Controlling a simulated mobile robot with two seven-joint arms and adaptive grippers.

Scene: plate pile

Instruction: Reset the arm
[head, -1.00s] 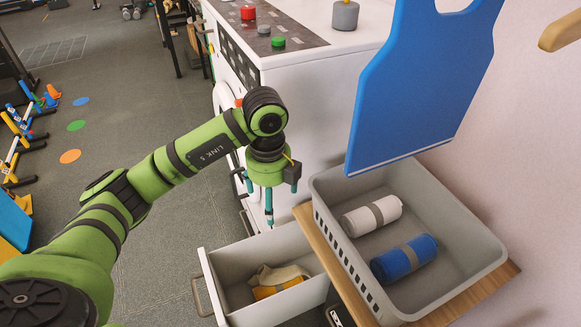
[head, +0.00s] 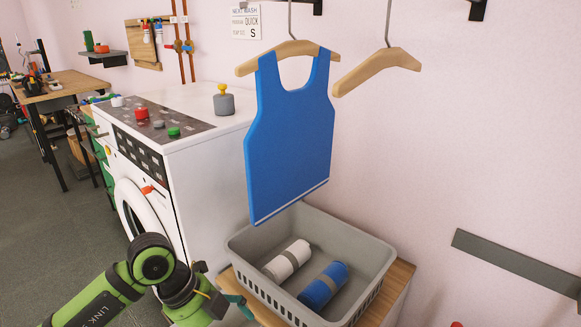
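My green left arm comes in at the bottom left. Its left gripper (head: 238,302) is low in the picture, in front of the grey basket's near left corner, with teal finger parts partly in view. Much of the gripper is hidden behind its own wrist or cut off by the bottom edge, so I cannot tell whether it is open or shut. No object shows in it. My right gripper is out of view.
The grey basket (head: 372,287) holds a white roll (head: 287,260) and a blue roll (head: 323,285) on a wooden top (head: 398,282). A white washing machine (head: 205,190) stands left. A blue top (head: 290,135) hangs above the basket, beside an empty hanger (head: 375,68).

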